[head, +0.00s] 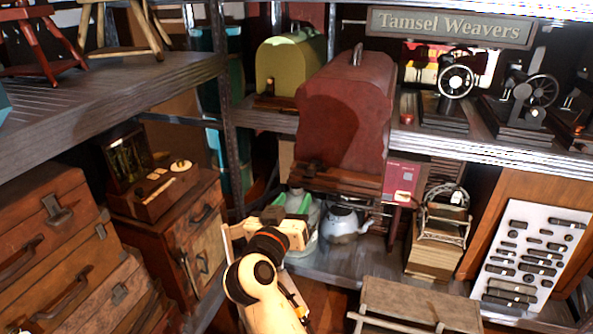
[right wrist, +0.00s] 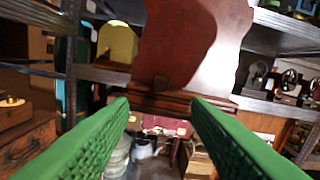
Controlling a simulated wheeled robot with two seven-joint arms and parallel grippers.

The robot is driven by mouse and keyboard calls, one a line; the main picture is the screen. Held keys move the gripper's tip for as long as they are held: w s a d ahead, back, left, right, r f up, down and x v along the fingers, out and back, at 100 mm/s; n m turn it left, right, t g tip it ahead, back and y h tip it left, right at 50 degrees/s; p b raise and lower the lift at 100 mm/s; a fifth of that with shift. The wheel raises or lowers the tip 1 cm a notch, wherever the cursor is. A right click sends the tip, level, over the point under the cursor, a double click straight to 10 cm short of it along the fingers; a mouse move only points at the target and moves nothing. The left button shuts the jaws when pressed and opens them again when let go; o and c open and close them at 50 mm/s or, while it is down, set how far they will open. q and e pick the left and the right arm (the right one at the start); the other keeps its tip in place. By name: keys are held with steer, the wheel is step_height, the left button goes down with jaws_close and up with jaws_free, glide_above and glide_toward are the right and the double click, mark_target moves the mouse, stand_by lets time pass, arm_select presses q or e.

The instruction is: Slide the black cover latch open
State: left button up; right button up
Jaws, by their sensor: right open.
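A dark red sewing machine cover (head: 345,110) with a handle on top sits on a wooden base (head: 340,181) at the shelf's front edge. A small black latch (head: 312,166) shows low on the cover's front, by the base. In the right wrist view the latch (right wrist: 160,83) is a small dark shape at the cover's lower edge, between and beyond my fingers. My right gripper (right wrist: 158,101) has two green ribbed fingers spread wide, with nothing between them. My left gripper is not in view.
A yellow-green cover (head: 288,70) stands left of the red one, and black sewing machines (head: 455,90) stand right. Below are a grey kettle (head: 342,222) and a wooden crate (head: 440,240). Stacked suitcases (head: 45,235) and a small cabinet (head: 190,235) crowd the left.

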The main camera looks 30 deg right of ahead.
mark_target(310, 173)
steer(key=p+x, duration=0.4)
steer(key=x, duration=0.6)
steer(key=shift+w+d, duration=0.1)
steer(key=shift+d, duration=0.05)
steer(key=shift+w+d+f, duration=0.1)
steer(key=shift+w+d, duration=0.3)
steer(key=shift+d, duration=0.1)
jaws_close()
